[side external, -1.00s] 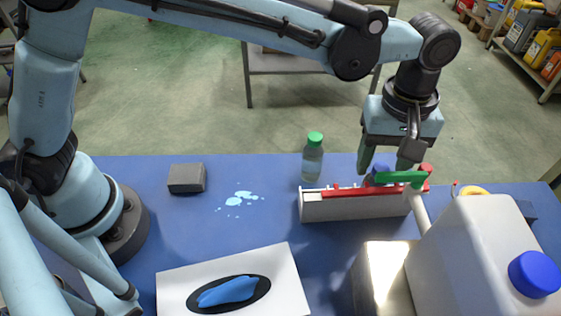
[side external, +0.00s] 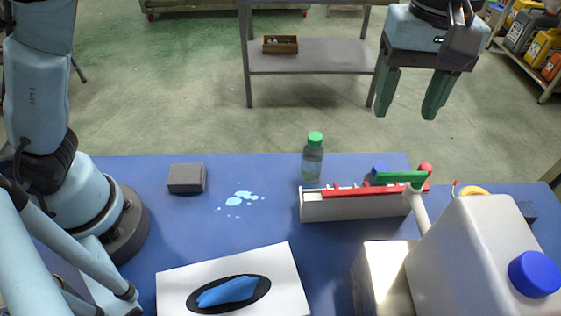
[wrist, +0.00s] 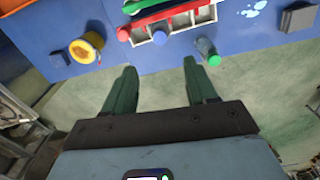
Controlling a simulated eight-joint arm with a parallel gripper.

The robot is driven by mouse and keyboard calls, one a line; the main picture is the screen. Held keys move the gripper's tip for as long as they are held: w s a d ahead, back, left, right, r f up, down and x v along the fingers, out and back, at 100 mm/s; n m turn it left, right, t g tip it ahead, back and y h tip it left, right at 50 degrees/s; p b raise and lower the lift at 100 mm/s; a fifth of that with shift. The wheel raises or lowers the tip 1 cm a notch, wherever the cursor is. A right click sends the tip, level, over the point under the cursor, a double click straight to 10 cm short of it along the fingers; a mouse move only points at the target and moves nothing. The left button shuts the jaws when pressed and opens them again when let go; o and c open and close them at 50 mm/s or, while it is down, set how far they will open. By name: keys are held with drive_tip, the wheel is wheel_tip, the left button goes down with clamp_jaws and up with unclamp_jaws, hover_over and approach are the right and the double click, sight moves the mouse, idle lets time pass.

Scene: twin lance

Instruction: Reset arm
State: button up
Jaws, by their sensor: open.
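My gripper (side external: 408,106) is raised high above the far edge of the blue table (side external: 240,170), at the upper right of the side view. Its two green fingers are spread apart with nothing between them. In the wrist view my gripper (wrist: 158,75) also shows open and empty, with the floor behind the fingers. Below it on the table stands a grey rack (side external: 350,208) with a red bar and a green-handled piece (side external: 400,177) lying along its top. The rack is clear of the fingers.
A green-capped bottle (side external: 313,160) stands left of the rack. A grey block (side external: 187,178) and a pale blue spill (side external: 238,199) lie further left. A white jug (side external: 475,250) stands at right. A yellow cup (wrist: 85,48) shows in the wrist view.

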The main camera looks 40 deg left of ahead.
drive_tip(key=shift+a+r, duration=0.1)
idle(0.4)
drive_tip(key=a+m+t+h, duration=0.1)
drive_tip(key=a+m+t, duration=0.25)
drive_tip(key=a, duration=1.35)
drive_tip(key=s+a+f+m+t, duration=0.2)
drive_tip(key=s+a+f, duration=0.2)
drive_tip(key=a, duration=0.2)
drive_tip(key=s+a+f+m+t+y, duration=0.1)
drive_tip(key=s+a+f+m, duration=0.1)
drive_tip(key=s+a+f, duration=0.2)
drive_tip(key=a, duration=0.3)
drive_tip(key=shift+s+f+m+t, duration=0.25)
drive_tip(key=shift+m+t, duration=0.1)
